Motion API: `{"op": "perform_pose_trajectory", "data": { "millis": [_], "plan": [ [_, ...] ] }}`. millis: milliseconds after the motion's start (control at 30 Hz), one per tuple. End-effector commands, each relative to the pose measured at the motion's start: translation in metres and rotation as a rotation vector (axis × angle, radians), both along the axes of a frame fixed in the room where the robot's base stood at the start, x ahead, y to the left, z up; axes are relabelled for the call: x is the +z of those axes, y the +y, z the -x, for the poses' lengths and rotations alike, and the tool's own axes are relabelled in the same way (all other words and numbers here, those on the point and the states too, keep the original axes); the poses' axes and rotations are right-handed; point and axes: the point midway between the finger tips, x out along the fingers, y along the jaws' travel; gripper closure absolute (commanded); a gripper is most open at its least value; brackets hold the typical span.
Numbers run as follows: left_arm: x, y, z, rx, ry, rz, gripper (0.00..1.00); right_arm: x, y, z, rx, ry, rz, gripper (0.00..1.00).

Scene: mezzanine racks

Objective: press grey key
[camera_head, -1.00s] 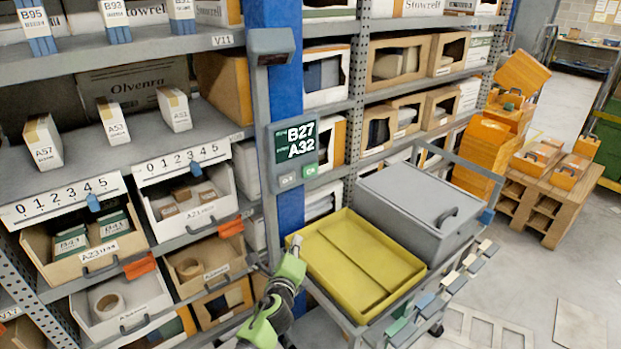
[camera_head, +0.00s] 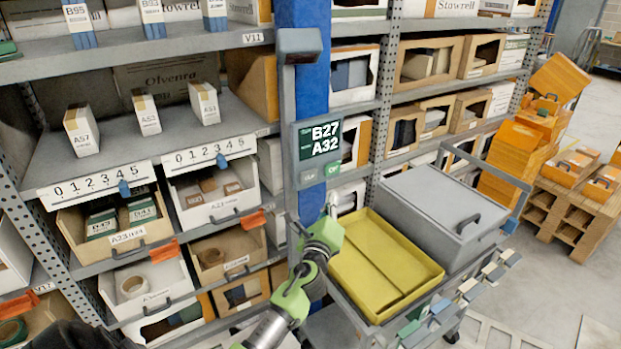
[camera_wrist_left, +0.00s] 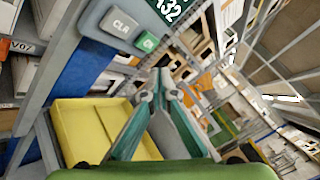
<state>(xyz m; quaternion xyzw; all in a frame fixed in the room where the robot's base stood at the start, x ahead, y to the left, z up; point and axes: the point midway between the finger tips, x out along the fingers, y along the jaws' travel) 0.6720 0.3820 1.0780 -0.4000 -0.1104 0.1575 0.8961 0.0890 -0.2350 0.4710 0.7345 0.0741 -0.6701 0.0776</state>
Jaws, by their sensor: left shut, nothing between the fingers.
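The grey key (camera_head: 308,177) sits at the lower left of the display unit (camera_head: 319,140) on the blue post. In the left wrist view the grey key (camera_wrist_left: 121,24) reads CLR, beside a green key (camera_wrist_left: 147,42). The green key (camera_head: 333,168) also shows in the head view. The display reads B27 and A32. My left gripper (camera_head: 330,210) is shut and empty, just below the keys and apart from them. In the left wrist view its fingertips (camera_wrist_left: 158,92) are together, below and right of the grey key. My right gripper is not in view.
A yellow tray (camera_head: 384,263) and a grey lidded box (camera_head: 440,195) stand on a cart right of my left arm. Shelves with bins and small boxes fill the left. A scanner-like head (camera_head: 299,42) juts out above the display. Open floor lies at right.

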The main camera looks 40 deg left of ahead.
Motion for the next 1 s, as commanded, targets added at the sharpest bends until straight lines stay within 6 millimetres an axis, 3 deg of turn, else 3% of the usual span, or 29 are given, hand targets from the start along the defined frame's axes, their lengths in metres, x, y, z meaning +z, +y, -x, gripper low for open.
{"op": "perform_pose_trajectory", "data": {
  "millis": [500,1000],
  "plan": [
    [-0.001,0.063,-0.026,0.000,0.000,-0.001,1.00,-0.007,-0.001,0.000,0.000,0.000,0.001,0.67],
    [0.000,0.076,-0.031,0.001,0.000,0.001,1.00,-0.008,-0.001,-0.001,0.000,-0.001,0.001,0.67]
  ]
}}
